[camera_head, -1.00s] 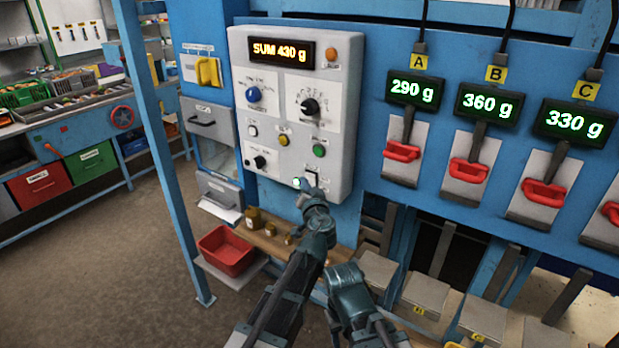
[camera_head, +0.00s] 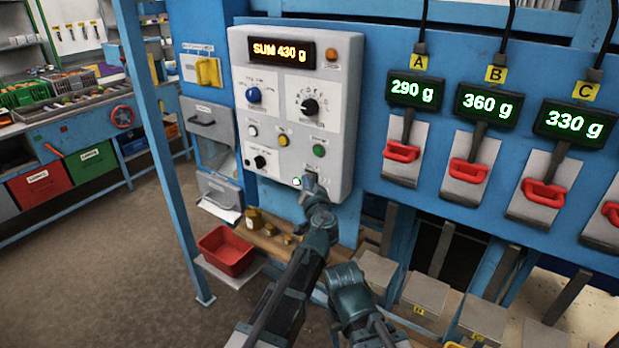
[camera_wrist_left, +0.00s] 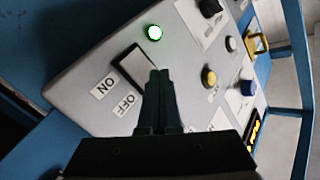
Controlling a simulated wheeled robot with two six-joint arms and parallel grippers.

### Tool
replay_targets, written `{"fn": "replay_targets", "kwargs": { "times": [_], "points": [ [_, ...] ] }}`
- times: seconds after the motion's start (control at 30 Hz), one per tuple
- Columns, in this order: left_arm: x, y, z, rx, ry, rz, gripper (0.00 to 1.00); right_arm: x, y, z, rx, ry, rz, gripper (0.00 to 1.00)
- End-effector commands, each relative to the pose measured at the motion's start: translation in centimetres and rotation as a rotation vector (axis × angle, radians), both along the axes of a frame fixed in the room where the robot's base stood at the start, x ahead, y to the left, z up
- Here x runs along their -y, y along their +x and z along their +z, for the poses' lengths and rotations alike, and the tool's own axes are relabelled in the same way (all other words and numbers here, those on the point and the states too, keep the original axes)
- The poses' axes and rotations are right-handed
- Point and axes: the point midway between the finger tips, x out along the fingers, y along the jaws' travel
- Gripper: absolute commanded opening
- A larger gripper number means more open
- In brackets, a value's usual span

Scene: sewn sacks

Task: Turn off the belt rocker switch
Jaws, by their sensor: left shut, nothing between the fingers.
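The belt rocker switch (camera_wrist_left: 136,64) is on the grey control panel (camera_wrist_left: 85,75), with an ON label (camera_wrist_left: 103,88) and an OFF label (camera_wrist_left: 128,102) beside it. A green lamp (camera_wrist_left: 154,33) near the switch is lit; it also glows in the head view (camera_head: 297,182). My left gripper (camera_wrist_left: 160,73) is shut and empty, its tips over the OFF end of the rocker and hiding part of it. I cannot tell whether they touch. In the head view, my left gripper (camera_head: 309,181) is at the panel's lower edge and hides the switch.
Knobs and buttons, including a green button (camera_head: 319,151) and a black knob (camera_head: 260,162), sit above on the panel. A shelf with small brass-coloured weights (camera_head: 270,230) and a red bin (camera_head: 226,250) lie below. Red-handled units (camera_head: 403,151) stand to the right.

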Motion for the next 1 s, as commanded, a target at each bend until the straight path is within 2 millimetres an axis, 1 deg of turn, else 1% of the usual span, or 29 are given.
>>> {"fn": "replay_targets", "kwargs": {
  "times": [0.5, 0.83, 1.0],
  "points": [
    [0.1, 0.2, 0.0, 0.0, 0.0, 0.0, 0.0, 0.0, 0.0, 0.0, 0.0, 0.0, 0.0, 0.5],
    [-0.6, -1.0, -0.1, 0.0, 0.0, 0.0, 0.0, 0.0, 0.0, -0.2, 0.0, 0.0, 0.0, 0.5],
    [-0.7, -1.1, -0.2, 0.0, 0.0, 0.0, 0.0, 0.0, 0.0, -0.2, 0.0, 0.0, 0.0, 0.5]
  ]
}}
